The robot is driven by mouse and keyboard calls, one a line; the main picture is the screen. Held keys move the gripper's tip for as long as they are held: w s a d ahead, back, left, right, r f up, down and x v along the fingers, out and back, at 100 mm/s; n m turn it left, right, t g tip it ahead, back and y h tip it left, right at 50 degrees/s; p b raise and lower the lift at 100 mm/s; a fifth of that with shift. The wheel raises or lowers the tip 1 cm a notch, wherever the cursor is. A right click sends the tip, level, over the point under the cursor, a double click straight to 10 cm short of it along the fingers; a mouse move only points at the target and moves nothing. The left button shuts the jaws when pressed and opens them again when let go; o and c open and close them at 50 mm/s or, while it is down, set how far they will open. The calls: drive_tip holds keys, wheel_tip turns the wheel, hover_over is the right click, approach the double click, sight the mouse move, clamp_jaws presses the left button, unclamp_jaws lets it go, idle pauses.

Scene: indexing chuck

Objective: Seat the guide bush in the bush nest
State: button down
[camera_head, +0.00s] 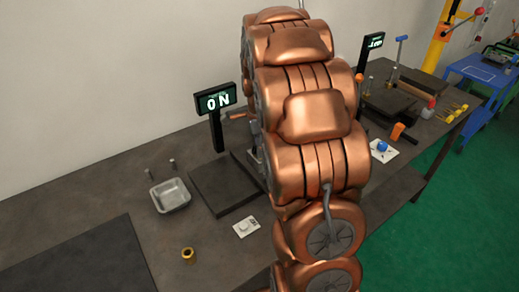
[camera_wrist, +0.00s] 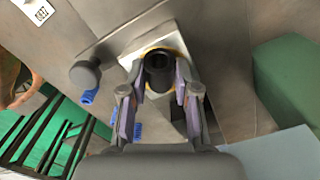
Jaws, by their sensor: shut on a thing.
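In the wrist view, my gripper (camera_wrist: 162,92) is shut on a dark, hollow cylinder, which I take to be the guide bush (camera_wrist: 158,72). Its open bore faces the camera. Behind the bush is a pale block (camera_wrist: 134,60) with a yellow ring partly showing around the bush, probably the bush nest. The bush overlaps the ring in this view; I cannot tell whether it is above it or inside it. The head view does not show my gripper, as my copper arm hides that part of the bench.
A dark round knob (camera_wrist: 85,74) stands left of the block in the wrist view. A green block (camera_wrist: 288,75) is at right. In the head view, a metal tray (camera_head: 170,196), a brass ring (camera_head: 188,255) and a lit sign (camera_head: 216,100) are left of my arm.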

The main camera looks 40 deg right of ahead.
drive_tip(key=shift+r+b, duration=0.95)
drive_tip(key=shift+r, duration=0.8)
drive_tip(key=s+a+r+b, duration=0.1)
drive_tip(key=s+a+b, duration=0.3)
drive_tip(key=s+a, duration=0.6)
drive_tip(key=shift+s+r, duration=0.25)
drive_tip(key=shift+s, duration=1)
drive_tip(key=w+d+p, duration=0.1)
drive_tip(key=w+d, duration=0.2)
drive_tip(key=w+d+f+p, duration=0.1)
drive_tip(key=w+d, duration=0.2)
drive_tip(key=w, duration=0.1)
drive_tip(key=w+d+p, duration=0.2)
drive_tip(key=w+d, duration=0.1)
drive_tip(key=w, duration=0.1)
drive_tip(key=shift+w+d+f, duration=0.15)
drive_tip(key=shift+w+f, duration=0.05)
drive_tip(key=shift+w, duration=0.05)
drive_tip(key=shift+w, duration=0.1)
